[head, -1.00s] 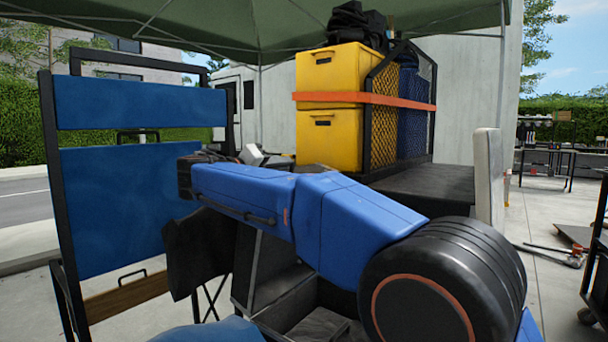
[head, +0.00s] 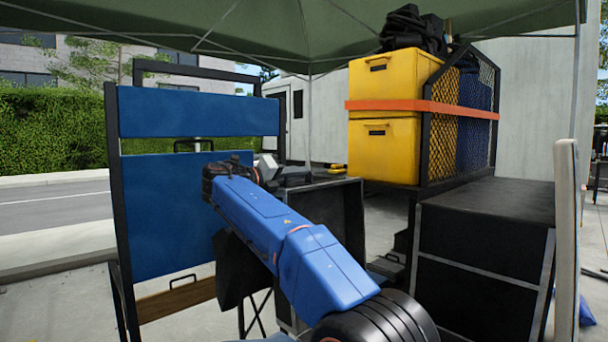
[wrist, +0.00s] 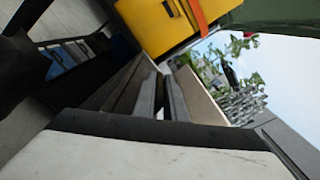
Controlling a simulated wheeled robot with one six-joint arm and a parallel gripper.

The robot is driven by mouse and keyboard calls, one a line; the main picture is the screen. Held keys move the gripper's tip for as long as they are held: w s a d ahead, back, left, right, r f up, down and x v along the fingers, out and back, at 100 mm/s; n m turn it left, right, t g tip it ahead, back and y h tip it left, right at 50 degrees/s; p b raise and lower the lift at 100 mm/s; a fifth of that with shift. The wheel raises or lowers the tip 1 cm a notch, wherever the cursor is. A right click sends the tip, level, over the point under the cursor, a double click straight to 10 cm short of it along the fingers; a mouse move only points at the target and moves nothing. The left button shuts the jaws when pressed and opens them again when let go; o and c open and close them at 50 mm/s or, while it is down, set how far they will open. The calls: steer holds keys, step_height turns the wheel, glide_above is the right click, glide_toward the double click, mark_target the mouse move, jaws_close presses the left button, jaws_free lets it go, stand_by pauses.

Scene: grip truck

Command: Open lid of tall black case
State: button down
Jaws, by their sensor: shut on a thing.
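The tall black case with pale metal edging stands behind my blue arm, which hides much of it. Its dark lid panel (head: 342,212) appears raised, with its upper edge near my gripper. My gripper (head: 290,176) is at the far end of the arm, beside that upper edge. In the wrist view my gripper's two grey fingers (wrist: 161,98) are close together and shut on what looks like the lid's edge. The exact contact is too small and dark to see clearly.
A blue-panelled black frame (head: 165,215) stands close on the left. Another black case (head: 485,245) with a flat top stands right. Yellow boxes (head: 385,150) under an orange strap sit behind. A pale upright panel (head: 567,240) is at the right edge.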

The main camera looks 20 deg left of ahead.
steer(key=shift+w+a+f, duration=0.2)
steer(key=shift+a, duration=0.25)
steer(key=c, duration=2.1)
jaws_free()
steer(key=v, duration=1.7)
steer(key=shift+s+a, duration=0.15)
